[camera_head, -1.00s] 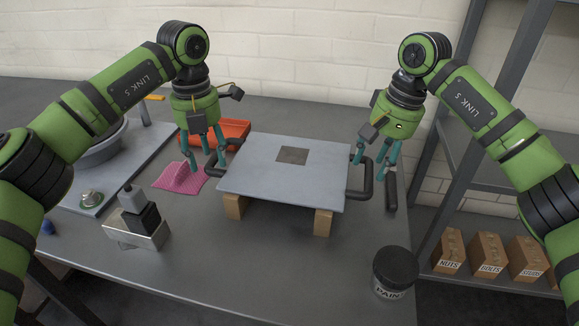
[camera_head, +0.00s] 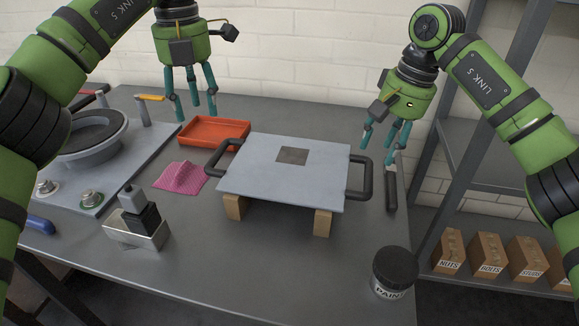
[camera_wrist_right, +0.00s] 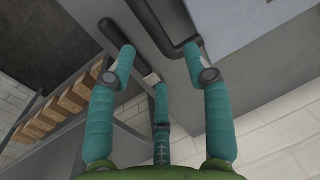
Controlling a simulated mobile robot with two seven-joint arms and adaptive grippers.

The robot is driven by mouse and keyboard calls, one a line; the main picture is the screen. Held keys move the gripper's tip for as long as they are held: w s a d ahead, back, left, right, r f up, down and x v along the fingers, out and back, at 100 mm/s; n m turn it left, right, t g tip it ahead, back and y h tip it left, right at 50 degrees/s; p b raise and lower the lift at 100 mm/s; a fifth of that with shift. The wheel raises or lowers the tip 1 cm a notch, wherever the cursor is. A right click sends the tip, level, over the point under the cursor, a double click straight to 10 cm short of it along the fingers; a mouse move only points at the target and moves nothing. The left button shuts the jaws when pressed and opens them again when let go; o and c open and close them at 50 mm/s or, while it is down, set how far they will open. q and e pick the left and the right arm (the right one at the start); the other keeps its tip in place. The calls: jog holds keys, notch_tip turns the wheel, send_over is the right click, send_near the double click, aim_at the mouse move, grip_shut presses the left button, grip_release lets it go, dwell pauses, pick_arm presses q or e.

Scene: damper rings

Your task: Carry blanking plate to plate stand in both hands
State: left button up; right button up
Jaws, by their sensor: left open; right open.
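The blanking plate (camera_head: 260,178) is a flat grey sheet with a dark square in its middle. It lies level across wooden blocks (camera_head: 322,222) on the table. Its black left handle (camera_head: 215,158) is free. Its black right handle (camera_head: 366,178) is beside my right gripper (camera_head: 386,145), which is open just behind and above it. In the right wrist view the open fingers (camera_wrist_right: 160,62) show a black handle end near one fingertip; I cannot tell if they touch. My left gripper (camera_head: 194,108) is open and empty, raised well clear of the plate. I cannot identify a separate plate stand.
An orange tray (camera_head: 214,134) and pink cloth (camera_head: 181,178) lie left of the plate. A metal block with a black part (camera_head: 137,233), a round-topped fixture (camera_head: 88,140) and a paint can (camera_head: 394,272) stand around it. A shelf (camera_head: 475,268) with boxes is right.

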notch_tip(320, 180, up, 8)
jog(key=d, duration=0.1)
jog(key=shift+s+d+f, duration=0.15)
jog(key=shift+d, duration=0.05)
dwell(0.3)
